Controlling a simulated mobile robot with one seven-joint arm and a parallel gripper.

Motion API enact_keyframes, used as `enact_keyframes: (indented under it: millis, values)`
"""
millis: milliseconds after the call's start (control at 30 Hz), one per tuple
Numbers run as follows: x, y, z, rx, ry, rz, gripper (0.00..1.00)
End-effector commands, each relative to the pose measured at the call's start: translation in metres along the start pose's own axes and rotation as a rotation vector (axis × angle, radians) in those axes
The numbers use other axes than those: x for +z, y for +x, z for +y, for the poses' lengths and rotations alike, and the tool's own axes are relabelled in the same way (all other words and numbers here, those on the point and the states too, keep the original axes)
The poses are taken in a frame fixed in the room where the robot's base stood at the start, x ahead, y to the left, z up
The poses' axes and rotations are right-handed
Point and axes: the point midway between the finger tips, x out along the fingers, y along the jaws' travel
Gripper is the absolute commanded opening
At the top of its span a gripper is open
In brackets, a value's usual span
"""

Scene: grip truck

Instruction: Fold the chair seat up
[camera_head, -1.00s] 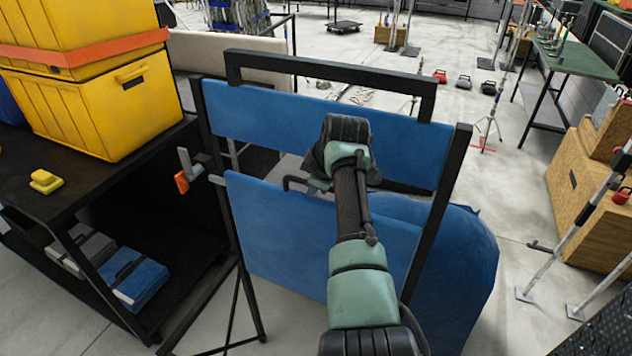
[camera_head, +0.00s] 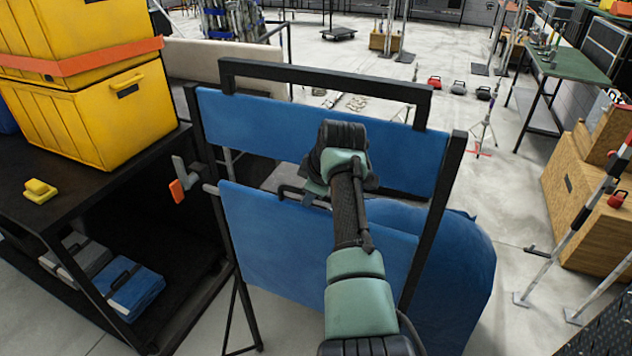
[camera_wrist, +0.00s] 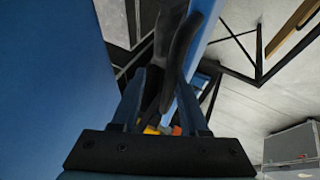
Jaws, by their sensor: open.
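The director-style chair has a black frame, a blue backrest (camera_head: 265,120) and a blue seat panel (camera_head: 275,245). The seat panel stands steeply tilted below the backrest, with a gap between them. In the wrist view my gripper (camera_wrist: 168,88) is open. A dark curved bar and a light blue edge (camera_wrist: 205,18) show between or just beyond its fingers; I cannot tell whether they touch. A broad blue surface fills the left side.
A black cart (camera_head: 75,215) with yellow crates (camera_head: 100,120) stands close at left. A rounded blue object (camera_head: 465,260) sits behind the chair at right. Wooden boxes (camera_head: 590,205) and stands are farther right. Open floor lies beyond the chair.

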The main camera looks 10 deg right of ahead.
Motion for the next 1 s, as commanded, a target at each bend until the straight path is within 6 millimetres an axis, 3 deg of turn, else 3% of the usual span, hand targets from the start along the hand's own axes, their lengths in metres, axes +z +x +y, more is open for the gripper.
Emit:
enact_keyframes:
  millis: [267,800,1000]
  values:
    - [0.003,-0.023,-0.001,0.001,0.001,-0.002,0.47]
    - [0.001,-0.116,0.0,0.008,0.0,0.001,0.47]
    - [0.001,-0.129,0.0,0.004,0.001,0.001,0.47]
